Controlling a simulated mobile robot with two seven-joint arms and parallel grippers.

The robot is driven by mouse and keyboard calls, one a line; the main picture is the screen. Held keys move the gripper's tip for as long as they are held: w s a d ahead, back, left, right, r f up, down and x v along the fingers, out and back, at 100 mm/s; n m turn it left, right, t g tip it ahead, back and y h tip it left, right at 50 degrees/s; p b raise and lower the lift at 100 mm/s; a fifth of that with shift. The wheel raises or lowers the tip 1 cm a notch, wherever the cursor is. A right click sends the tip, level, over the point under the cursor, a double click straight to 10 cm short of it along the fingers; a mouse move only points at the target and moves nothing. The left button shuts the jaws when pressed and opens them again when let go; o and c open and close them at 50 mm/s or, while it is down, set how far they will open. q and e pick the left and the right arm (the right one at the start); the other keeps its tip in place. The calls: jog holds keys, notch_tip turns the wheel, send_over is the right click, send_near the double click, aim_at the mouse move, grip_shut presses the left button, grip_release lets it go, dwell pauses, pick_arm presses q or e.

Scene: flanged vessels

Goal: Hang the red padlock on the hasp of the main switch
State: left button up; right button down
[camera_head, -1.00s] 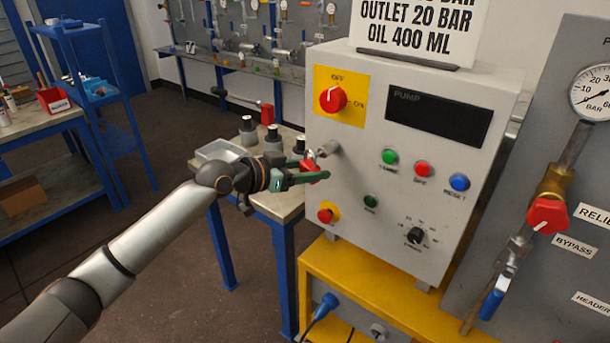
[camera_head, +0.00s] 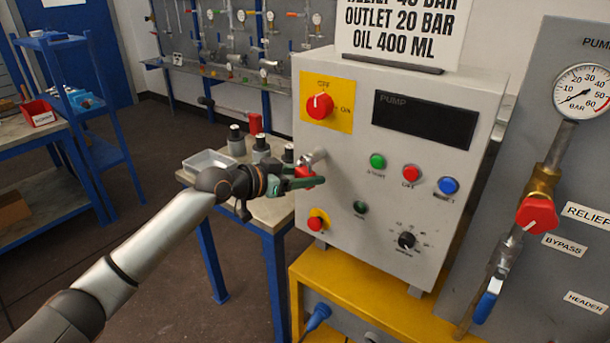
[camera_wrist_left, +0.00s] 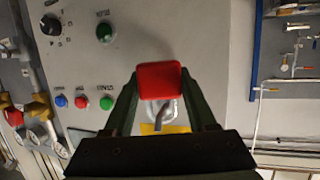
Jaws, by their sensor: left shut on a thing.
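The red padlock (camera_head: 305,173) is held between the fingers of my left gripper (camera_head: 306,182), in front of the grey panel's left part. In the left wrist view, the padlock's red body (camera_wrist_left: 159,80) sits between both green fingertips, its metal shackle towards the switch's yellow plate. The grey hasp (camera_head: 317,156) sticks out below the main switch (camera_head: 320,106), a red knob on a yellow plate. The padlock is right beside and just below the hasp. I cannot tell whether the shackle is around the hasp or only in front of it. My right gripper is out of view.
The control panel (camera_head: 345,203) carries several buttons, with a red stop button (camera_head: 317,220) just below my gripper. A small table with dark-capped bottles (camera_head: 236,140) and a grey tray (camera_head: 209,162) stands behind my left arm. A yellow stand (camera_head: 350,284) supports the panel.

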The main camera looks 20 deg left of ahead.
pick_arm(q)
jog(key=o, duration=1.4)
jog(key=shift+o, duration=0.2)
jog(key=shift+s, duration=0.1)
jog(key=b+v, duration=0.1)
jog(key=v, duration=1)
jog(key=s+d+f+n+y+p, duration=0.1)
jog(key=s+d+f, duration=0.15)
jog(key=f, duration=0.75)
jog(key=s+d+f+n+y+p, duration=0.1)
jog(key=s+f, duration=0.3)
jog(key=f, duration=0.5)
jog(key=s+d+f+n+g+y+p, duration=0.1)
jog(key=s+f+y, duration=0.1)
jog(key=s+f, duration=0.6)
jog(key=s+d+f+n+g+y+p, duration=0.1)
jog(key=s+d+f+n+y, duration=0.1)
jog(key=s+f, duration=0.6)
jog(key=s, duration=0.5)
jog(key=shift+g, duration=0.3)
jog(key=shift+d, duration=0.1)
